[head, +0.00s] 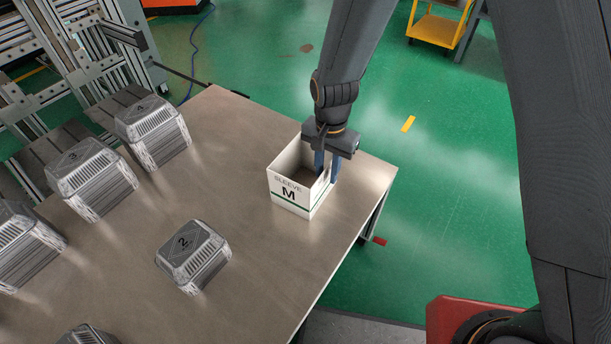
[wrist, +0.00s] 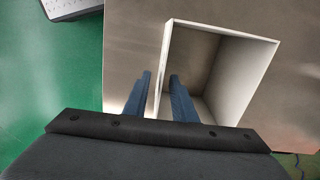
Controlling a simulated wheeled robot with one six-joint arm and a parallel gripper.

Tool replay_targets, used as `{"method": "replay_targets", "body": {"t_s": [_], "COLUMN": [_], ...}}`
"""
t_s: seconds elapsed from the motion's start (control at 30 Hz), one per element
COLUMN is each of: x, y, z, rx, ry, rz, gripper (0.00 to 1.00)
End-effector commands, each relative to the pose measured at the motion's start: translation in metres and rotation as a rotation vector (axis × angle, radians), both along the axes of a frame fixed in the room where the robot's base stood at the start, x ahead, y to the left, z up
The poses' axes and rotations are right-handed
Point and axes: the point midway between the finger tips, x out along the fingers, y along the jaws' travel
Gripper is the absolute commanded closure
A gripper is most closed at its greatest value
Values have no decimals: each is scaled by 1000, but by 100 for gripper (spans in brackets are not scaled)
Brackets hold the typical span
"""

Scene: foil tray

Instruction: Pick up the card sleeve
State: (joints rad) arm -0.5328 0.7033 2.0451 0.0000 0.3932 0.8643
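The card sleeve (head: 289,192) is a white open-topped box marked "SLEEVE M" with a green stripe, upright near the table's right edge. In the wrist view the sleeve (wrist: 243,80) shows its open top and hollow inside. My gripper (head: 327,172) points down at the sleeve's right wall in the head view. In the wrist view my gripper (wrist: 161,82) straddles one wall, one finger outside and one inside. The fingers are apart, with gaps visible beside the wall. The lower fingertips are partly hidden by the sleeve in the head view.
The sleeve stands on a brown-grey table (head: 130,250). A silver ribbed block marked 2 (head: 194,256) is in front and left of it. Blocks marked 3 (head: 92,180) and 4 (head: 153,132) stand along the left. Table around the sleeve is clear.

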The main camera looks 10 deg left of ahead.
Motion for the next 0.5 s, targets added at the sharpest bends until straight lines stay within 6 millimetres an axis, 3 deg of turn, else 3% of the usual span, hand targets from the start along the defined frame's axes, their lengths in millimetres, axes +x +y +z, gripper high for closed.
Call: {"method": "replay_targets", "body": {"t_s": [0.5], "x": [-3], "y": [1], "z": [-58], "rx": [-1], "ry": [1], "rz": [-1], "gripper": [76]}}
